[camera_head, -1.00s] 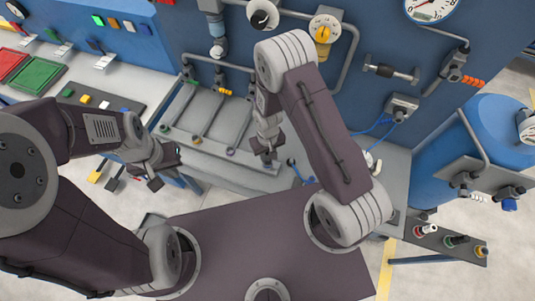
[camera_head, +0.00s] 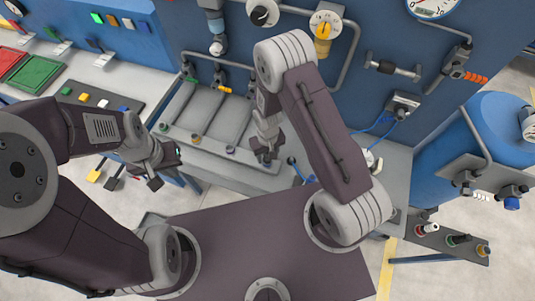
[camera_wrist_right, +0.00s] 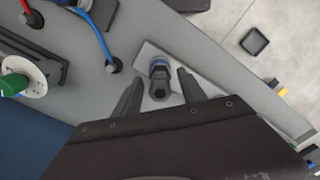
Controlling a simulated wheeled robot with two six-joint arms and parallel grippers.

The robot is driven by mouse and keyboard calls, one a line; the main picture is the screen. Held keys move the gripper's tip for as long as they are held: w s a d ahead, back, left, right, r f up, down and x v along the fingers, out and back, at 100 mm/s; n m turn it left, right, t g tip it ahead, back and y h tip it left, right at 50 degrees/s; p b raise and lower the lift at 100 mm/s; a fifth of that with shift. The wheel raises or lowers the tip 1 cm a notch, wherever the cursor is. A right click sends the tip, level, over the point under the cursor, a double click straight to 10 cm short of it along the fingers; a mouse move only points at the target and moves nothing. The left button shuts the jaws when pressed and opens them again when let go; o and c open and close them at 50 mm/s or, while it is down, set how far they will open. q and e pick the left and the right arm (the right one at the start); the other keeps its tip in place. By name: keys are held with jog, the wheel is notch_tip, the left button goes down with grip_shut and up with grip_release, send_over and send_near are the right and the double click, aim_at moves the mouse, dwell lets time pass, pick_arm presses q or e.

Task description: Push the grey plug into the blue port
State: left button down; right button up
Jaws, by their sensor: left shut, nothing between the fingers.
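In the right wrist view, a dark grey hexagonal fitting with a blue ring (camera_wrist_right: 159,76) stands on a pale plate (camera_wrist_right: 150,55). I cannot tell whether the grey part is the plug seated in the blue port or one single piece. My right gripper (camera_wrist_right: 160,94) is open, with one finger on each side of this fitting and a gap to both. In the head view my right gripper (camera_head: 266,156) points down at the bench's front edge, and hides the fitting. My left gripper (camera_head: 167,168) is shut and empty, to the left, in front of the bench.
A blue cable (camera_wrist_right: 96,35) ends in a dark connector beside the right gripper; a white-and-green round part (camera_wrist_right: 20,85) is further left. A blue tank (camera_head: 495,125) and a connector bracket (camera_head: 440,238) stand at right.

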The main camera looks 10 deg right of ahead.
jog(key=shift+r, duration=0.1)
notch_tip(320, 180, up, 9)
jog(key=shift+f+b, duration=0.1)
jog(key=shift+b, duration=0.6)
jog(key=shift+w+d+f+b, duration=0.1)
jog(key=shift+w+d+b, duration=0.1)
jog(key=shift+b, duration=0.15)
jog(key=d+r+m+t+b, duration=0.2)
jog(key=d+r+b, duration=0.3)
jog(key=s+d, duration=0.2)
jog(key=s, duration=0.6)
jog(key=shift+s+g, duration=0.3)
jog(key=shift+g, duration=0.1)
